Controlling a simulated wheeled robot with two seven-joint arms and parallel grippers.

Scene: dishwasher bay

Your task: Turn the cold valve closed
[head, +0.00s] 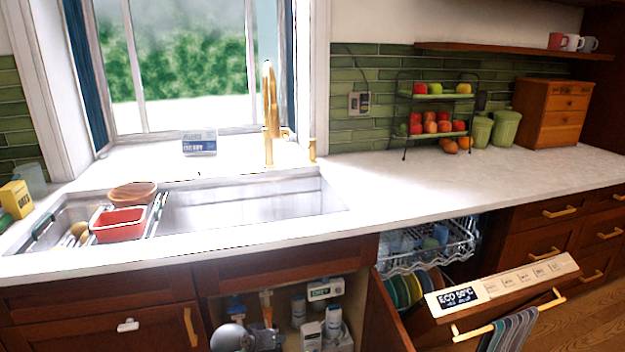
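A small blue-handled fitting (235,304), which looks like the cold valve, is inside the open cabinet under the sink in the head view. It is small, and how far its handle is turned cannot be told. An orange-and-brass fitting (267,312) is just to its right. A grey rounded object (232,338) with a dark part beside it sits below the blue fitting, cut by the bottom edge; I cannot tell what it is. I recognise neither of my grippers in this view.
An open cabinet door (384,318) stands right of the opening. White bottles (333,320) and a small display unit (325,289) are inside. The open dishwasher door (505,295) and its pulled-out rack (432,243) are farther right. The countertop edge (190,250) overhangs the cabinet.

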